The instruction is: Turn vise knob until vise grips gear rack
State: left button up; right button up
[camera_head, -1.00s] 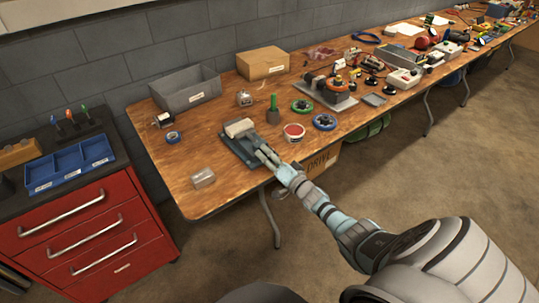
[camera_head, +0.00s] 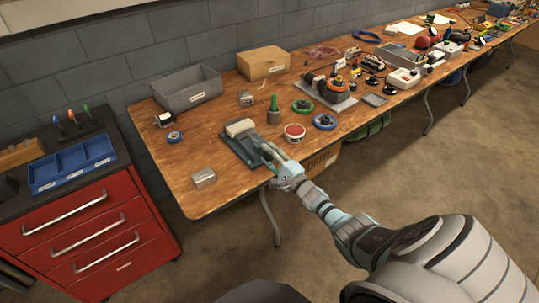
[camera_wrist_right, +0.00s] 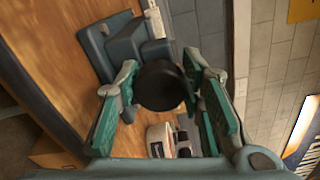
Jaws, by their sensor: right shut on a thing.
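The blue-grey vise (camera_head: 236,151) sits near the front edge of the wooden bench, with a pale block (camera_head: 239,127) at its far end. The vise body (camera_wrist_right: 124,42) also shows in the right wrist view, with a light toothed piece, seemingly the gear rack (camera_wrist_right: 153,20), at its top. My right gripper (camera_head: 268,150) is at the near right end of the vise. In the right wrist view its green-padded fingers are on both sides of the round black knob (camera_wrist_right: 162,86), shut on it. The jaw gap is hard to judge. My left gripper is out of view.
A small clear box (camera_head: 204,178) lies to the left. Bare bench lies around that box.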

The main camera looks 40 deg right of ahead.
jog(key=shift+m, duration=1.3)
jog(key=o, duration=1.1)
jog(key=s, duration=1.2)
jog(key=shift+a, duration=0.15)
